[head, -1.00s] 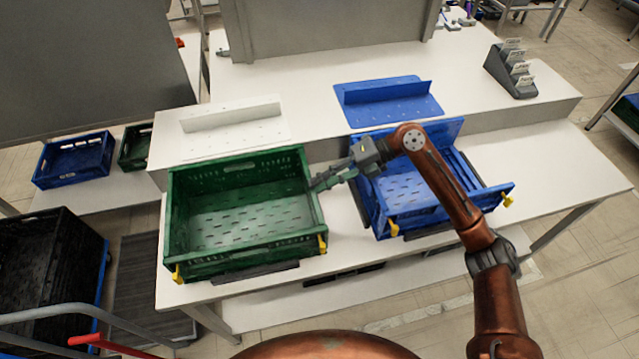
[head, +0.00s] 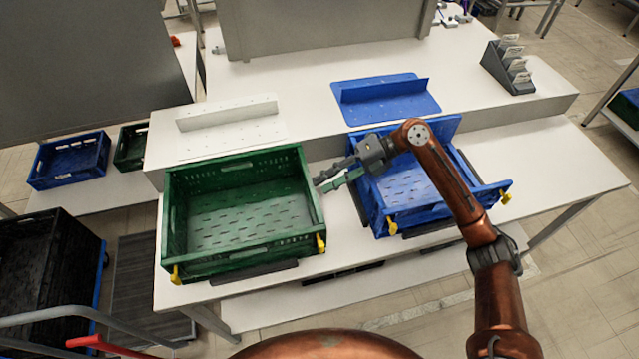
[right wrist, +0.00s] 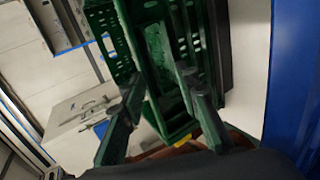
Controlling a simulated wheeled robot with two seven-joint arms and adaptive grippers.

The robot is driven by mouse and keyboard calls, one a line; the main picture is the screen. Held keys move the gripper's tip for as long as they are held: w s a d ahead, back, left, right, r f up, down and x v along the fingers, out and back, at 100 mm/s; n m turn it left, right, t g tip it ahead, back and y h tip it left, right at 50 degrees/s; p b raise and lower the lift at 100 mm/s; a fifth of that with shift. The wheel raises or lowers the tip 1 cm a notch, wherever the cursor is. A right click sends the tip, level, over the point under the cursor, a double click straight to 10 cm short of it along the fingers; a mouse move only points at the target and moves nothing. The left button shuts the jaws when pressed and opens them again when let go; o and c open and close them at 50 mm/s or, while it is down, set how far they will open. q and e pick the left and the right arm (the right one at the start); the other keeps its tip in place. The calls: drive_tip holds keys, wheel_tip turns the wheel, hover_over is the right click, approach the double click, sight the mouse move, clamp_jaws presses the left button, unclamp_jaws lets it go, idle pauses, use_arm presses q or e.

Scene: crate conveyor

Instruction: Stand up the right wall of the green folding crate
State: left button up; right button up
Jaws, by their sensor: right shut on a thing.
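The green folding crate (head: 243,252) stands on the white table, left of centre in the head view. Its back, front and left walls are up. Its right wall (head: 311,198) also looks upright, seen nearly edge-on. My right gripper (head: 322,184) is at the outer side of this wall, coming from the right. In the right wrist view its two fingers (right wrist: 160,85) stand apart with green crate wall (right wrist: 160,60) between them, and it is shut on that wall. The exact contact is hard to see. My left gripper is not in view.
A blue folding crate (head: 420,225) stands close on the right, under my right arm. A white panel (head: 215,140) and a blue panel (head: 385,105) lie on the raised shelf behind. A grey card holder (head: 510,75) is at the back right. The table's right end is clear.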

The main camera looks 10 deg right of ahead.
drive_tip(key=v, duration=0.9)
drive_tip(key=shift+d+r, duration=0.2)
drive_tip(key=shift+r, duration=0.2)
drive_tip(key=shift+w, duration=0.15)
